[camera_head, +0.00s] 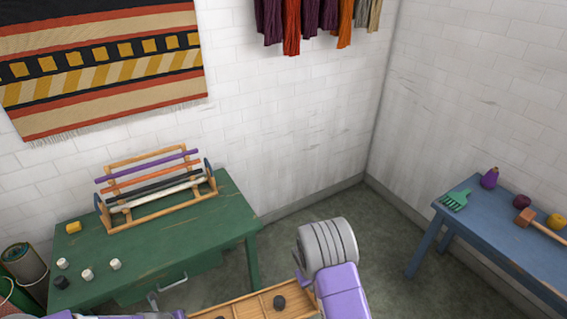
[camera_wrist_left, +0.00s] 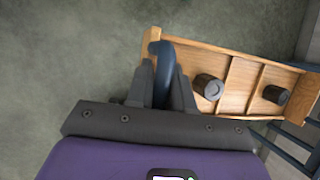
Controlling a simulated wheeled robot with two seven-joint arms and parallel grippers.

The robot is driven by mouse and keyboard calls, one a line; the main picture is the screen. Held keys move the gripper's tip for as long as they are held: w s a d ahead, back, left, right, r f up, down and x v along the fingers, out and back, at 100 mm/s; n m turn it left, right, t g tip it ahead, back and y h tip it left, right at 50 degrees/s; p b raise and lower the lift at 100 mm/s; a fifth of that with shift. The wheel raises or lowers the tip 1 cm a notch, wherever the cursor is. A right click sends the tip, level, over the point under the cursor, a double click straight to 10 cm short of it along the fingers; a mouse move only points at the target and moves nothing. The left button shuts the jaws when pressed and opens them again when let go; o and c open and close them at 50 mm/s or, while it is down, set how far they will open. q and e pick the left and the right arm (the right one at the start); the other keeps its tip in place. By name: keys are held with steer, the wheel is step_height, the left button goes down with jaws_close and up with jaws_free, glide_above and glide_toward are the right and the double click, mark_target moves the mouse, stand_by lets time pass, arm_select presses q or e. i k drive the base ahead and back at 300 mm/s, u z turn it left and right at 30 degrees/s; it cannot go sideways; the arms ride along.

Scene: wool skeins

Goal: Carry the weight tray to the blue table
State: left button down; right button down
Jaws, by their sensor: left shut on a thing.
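The weight tray (camera_head: 252,306) is a long wooden tray with cross dividers, at the bottom middle of the head view, partly cut off. It holds dark round weights (camera_head: 279,302); two show in the left wrist view (camera_wrist_left: 209,87), in separate compartments. My left gripper (camera_wrist_left: 163,85) is shut on the tray's blue handle (camera_wrist_left: 165,58) at one end. My right arm reaches over the tray's right end; its fingertips (camera_head: 302,284) are mostly hidden. The blue table (camera_head: 488,240) stands at the right of the head view, apart from the tray.
A green table (camera_head: 215,225) with a small loom (camera_head: 155,190) stands at the left. On the blue table are a green comb (camera_head: 455,201), a wooden mallet (camera_head: 538,222) and several yarn balls and bundles near its back edge. Grey floor (camera_head: 385,225) lies open between the tables.

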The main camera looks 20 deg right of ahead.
mark_target(530, 250)
steer(key=z, duration=0.5)
steer(key=i, duration=0.55)
steer(key=z, duration=1.1)
steer(key=i, duration=0.7)
steer(key=z, duration=0.9)
steer(key=i, duration=0.9)
steer(key=z, duration=0.5)
steer(key=i, duration=1.15)
